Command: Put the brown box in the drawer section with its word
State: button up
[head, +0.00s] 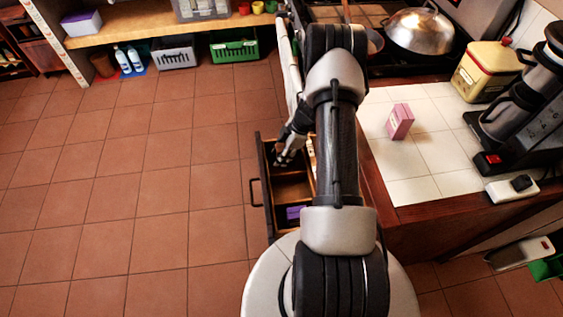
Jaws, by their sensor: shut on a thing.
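The open wooden drawer (258,172) sticks out to the left from the counter and is split into sections. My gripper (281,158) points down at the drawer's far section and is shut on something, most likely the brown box. The box itself is too small and too hidden by the fingers to make out. The middle section shows bare brown wood. A purple thing (296,212) lies in the near section. My arm covers the drawer's right side, and no section word is readable.
A pink box (400,121) stands on the white tiled counter (432,152). A coffee maker (515,110), a yellow tin (487,70) and a metal dome lid (419,31) are further right and back. The tiled floor left of the drawer is clear.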

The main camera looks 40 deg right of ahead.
jog(key=shift+f+b, duration=0.5)
jog(key=shift+f, duration=1.45)
jog(key=shift+f, duration=0.2)
jog(key=o, duration=0.8)
jog(key=shift+r, duration=0.15)
